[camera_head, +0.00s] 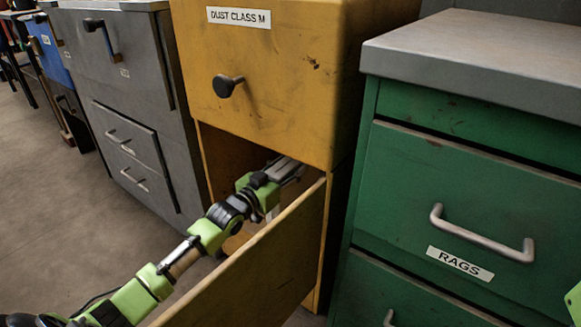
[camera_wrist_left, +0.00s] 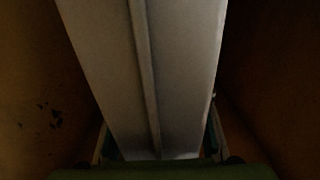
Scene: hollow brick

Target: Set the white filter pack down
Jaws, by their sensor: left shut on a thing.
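The white filter pack (camera_wrist_left: 180,60) fills the middle of the left wrist view as a pale grey-white block with a lengthwise ridge. My left gripper (camera_wrist_left: 160,130) is shut on it, with a dark finger on each side of its near end. In the head view my left gripper (camera_head: 280,172) reaches into the open lower space of the yellow cabinet (camera_head: 270,80). The pack cannot be told apart clearly from the gripper there. Its far end and whatever is under it are hidden, so I cannot tell whether it touches a surface.
A yellow panel (camera_head: 255,275) slants out from the opening, close beside my left arm. Brown walls (camera_wrist_left: 40,100) flank the pack. A green cabinet labelled RAGS (camera_head: 480,185) stands at right, grey drawers (camera_head: 125,75) at left. Floor (camera_head: 60,220) is clear at left.

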